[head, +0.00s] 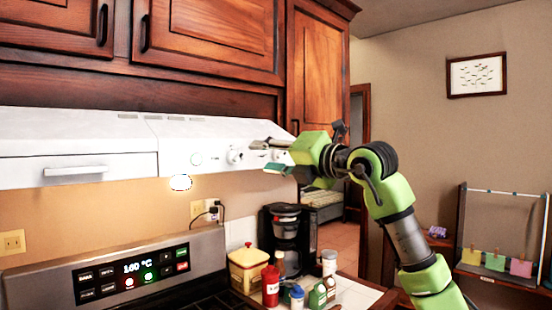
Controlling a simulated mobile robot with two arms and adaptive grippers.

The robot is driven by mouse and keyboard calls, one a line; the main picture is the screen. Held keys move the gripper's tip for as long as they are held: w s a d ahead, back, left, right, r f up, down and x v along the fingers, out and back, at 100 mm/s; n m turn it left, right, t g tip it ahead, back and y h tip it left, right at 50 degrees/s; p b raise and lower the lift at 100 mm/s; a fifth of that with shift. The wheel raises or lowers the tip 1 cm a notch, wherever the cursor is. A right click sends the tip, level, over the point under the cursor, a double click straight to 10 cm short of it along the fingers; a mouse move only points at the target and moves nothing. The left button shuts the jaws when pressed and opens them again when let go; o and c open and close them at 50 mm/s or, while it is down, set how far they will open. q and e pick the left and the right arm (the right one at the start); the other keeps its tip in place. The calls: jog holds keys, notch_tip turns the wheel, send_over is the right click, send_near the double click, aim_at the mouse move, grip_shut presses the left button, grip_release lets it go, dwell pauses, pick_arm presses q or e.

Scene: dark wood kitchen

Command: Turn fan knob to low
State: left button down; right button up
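The white range hood (195,135) runs under the wooden cabinets. Its sloped front carries a small round button or dial (196,159) and a white fan knob (235,157). My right gripper (269,155) reaches in from the right at the hood's right end. Its two fingers are apart, one above the other, with a white knob-like part of the hood showing between them. I cannot tell whether the fingers touch it. The fan knob to the left stands clear of the fingers. My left gripper is not in view.
Below are the stove panel (132,272), a black coffee maker (285,240), a yellow canister (248,269), a red bottle (270,286) and small jars. Cabinet doors (210,35) hang above the hood. The space in front of the hood's left part is free.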

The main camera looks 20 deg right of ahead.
jog(key=v, duration=0.3)
dwell(0.5)
